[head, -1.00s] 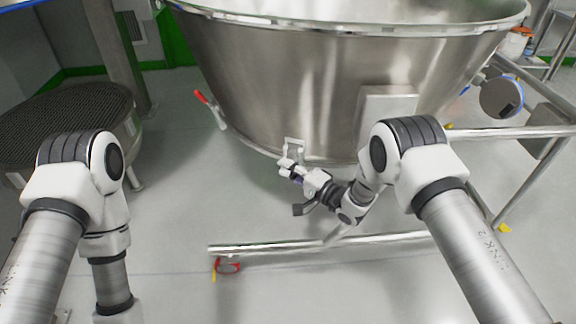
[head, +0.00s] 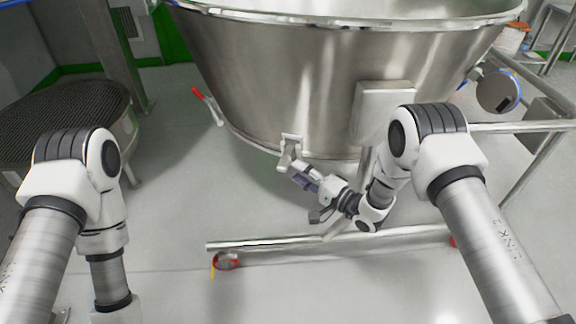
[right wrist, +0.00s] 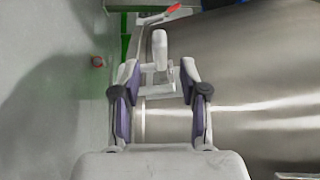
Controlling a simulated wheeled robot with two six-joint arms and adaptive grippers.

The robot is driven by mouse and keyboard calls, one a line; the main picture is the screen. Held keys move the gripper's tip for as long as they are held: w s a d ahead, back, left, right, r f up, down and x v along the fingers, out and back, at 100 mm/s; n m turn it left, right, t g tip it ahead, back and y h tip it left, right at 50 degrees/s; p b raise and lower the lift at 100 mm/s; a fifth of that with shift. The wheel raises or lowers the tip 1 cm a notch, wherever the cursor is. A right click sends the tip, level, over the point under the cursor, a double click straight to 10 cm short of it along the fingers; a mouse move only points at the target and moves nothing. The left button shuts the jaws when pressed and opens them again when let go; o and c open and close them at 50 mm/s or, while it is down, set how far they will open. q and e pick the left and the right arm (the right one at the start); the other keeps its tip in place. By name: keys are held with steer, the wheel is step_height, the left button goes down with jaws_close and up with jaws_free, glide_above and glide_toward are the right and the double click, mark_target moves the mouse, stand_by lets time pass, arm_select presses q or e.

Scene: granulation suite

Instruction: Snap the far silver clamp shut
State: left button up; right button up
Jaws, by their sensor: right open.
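The silver clamp (head: 290,146) sits on the lower rim of the big steel bowl (head: 290,90), on the side facing me. In the right wrist view its pale lever (right wrist: 160,48) stands out just beyond my fingertips, with the clamp's bracket (right wrist: 170,82) between the fingers. My right gripper (head: 297,176) is open, just below and in front of the clamp. In the right wrist view its fingers (right wrist: 160,76) lie on either side of the clamp; I cannot tell whether they touch it. My left gripper is out of view.
Another clamp with a red handle (head: 198,92) is on the bowl's left side; its handle shows in the right wrist view (right wrist: 172,9). A steel frame bar (head: 270,245) with a red castor (head: 228,261) runs low in front. Open floor lies left of the bowl.

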steer(key=v, duration=0.6)
steer(key=shift+s+d, duration=0.2)
steer(key=shift+c, duration=0.4)
